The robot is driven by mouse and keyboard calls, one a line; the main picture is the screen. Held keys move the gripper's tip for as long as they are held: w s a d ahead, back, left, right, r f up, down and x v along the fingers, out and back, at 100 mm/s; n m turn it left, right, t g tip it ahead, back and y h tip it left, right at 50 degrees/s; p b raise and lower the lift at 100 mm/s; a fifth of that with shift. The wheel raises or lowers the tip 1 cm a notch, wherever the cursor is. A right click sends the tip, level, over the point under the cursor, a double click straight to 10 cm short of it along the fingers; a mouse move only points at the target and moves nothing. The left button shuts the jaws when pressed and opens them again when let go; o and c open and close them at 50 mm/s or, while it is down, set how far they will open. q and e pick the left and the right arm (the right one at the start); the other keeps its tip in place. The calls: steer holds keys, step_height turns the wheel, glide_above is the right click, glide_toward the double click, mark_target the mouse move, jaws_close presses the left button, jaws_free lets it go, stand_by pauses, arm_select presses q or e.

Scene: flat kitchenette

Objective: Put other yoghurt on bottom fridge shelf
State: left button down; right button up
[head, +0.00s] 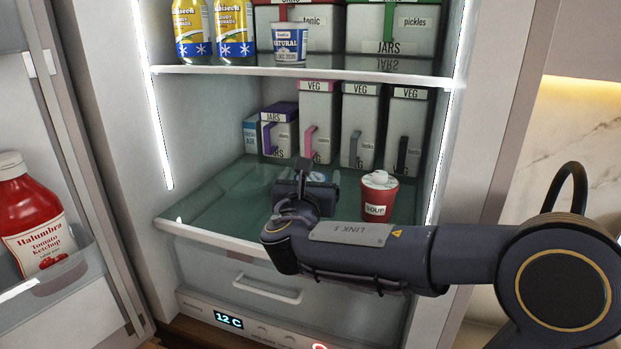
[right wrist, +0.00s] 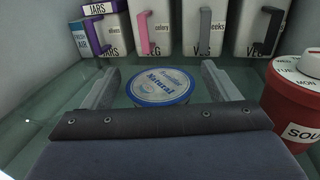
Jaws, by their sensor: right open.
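A yoghurt tub (right wrist: 160,87) with a blue and white lid stands on the bottom fridge shelf (head: 215,200) between the two fingers of my right gripper (right wrist: 161,82). The fingers are open, with a gap visible on each side of the lid. In the head view my right gripper (head: 306,182) is low over the bottom shelf and mostly hides this tub. Another yoghurt tub (head: 290,43), white and blue, stands on the shelf above. My left gripper is not in view.
A red soup tub (head: 379,196) stands close to the right of my gripper. Several VEG containers (head: 360,125) and a JARS box (head: 279,130) line the back. The shelf's left front is clear. The open door with a ketchup bottle (head: 35,215) is at left.

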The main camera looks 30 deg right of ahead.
steer(key=b+v, duration=0.2)
steer(key=v, duration=0.9)
steer(key=shift+s+a, duration=0.3)
steer(key=shift+f, duration=0.1)
